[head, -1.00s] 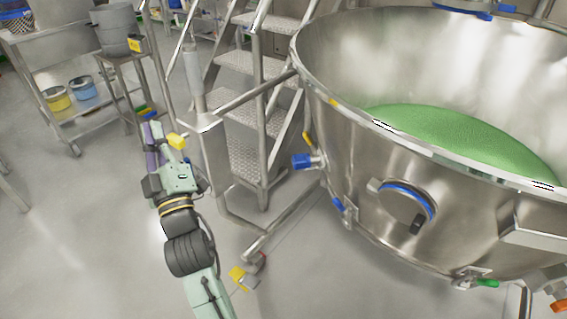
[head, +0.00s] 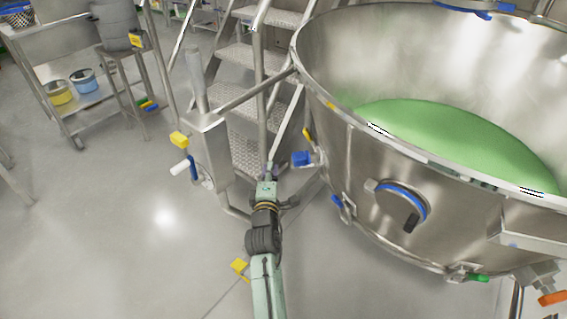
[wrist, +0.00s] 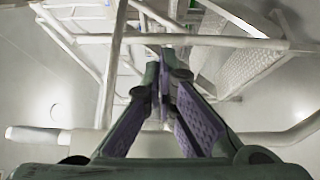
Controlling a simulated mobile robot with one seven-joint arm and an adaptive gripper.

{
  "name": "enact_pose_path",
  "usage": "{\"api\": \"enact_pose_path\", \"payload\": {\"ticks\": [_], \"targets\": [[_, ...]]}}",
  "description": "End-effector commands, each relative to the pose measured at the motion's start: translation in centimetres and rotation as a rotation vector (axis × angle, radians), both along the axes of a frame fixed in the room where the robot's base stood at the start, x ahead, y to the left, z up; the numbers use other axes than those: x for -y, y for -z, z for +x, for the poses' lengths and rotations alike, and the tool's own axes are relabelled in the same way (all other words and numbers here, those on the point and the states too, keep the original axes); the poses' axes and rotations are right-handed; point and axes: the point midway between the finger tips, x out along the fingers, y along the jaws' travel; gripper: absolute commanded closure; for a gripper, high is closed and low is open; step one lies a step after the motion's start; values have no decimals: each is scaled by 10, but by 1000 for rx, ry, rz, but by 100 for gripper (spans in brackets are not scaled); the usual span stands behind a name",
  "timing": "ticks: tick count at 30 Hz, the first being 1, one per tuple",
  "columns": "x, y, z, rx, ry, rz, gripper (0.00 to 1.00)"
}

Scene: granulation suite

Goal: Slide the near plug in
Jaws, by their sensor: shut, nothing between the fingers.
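My gripper (head: 268,172) points forward in the head view, low in front of the metal steps and left of the big steel bowl. In the wrist view its purple-padded fingers (wrist: 166,62) are closed together with nothing between them. Which part is the near plug I cannot tell. A white handle with a blue piece (head: 182,167) and a yellow block (head: 179,139) sit on the left of the steel post. A white rounded handle end also shows in the wrist view (wrist: 32,135). A blue block (head: 302,158) sticks out of the bowl's left side, apart from my gripper.
Steel steps (head: 246,60) with tubular rails stand ahead, close around my gripper. The bowl (head: 350,170) holds green powder (head: 440,130) and fills the right. Another yellow block (head: 240,267) is low beside my arm. A cart (head: 75,55) stands back left. Floor at left is clear.

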Motion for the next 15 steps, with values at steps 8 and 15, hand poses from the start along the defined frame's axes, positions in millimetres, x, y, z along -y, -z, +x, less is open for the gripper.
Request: {"api": "enact_pose_path", "payload": {"ticks": [8,15], "targets": [[31,-2,17,-2,0,3,100],[40,-1,18,0,0,2,100]]}}
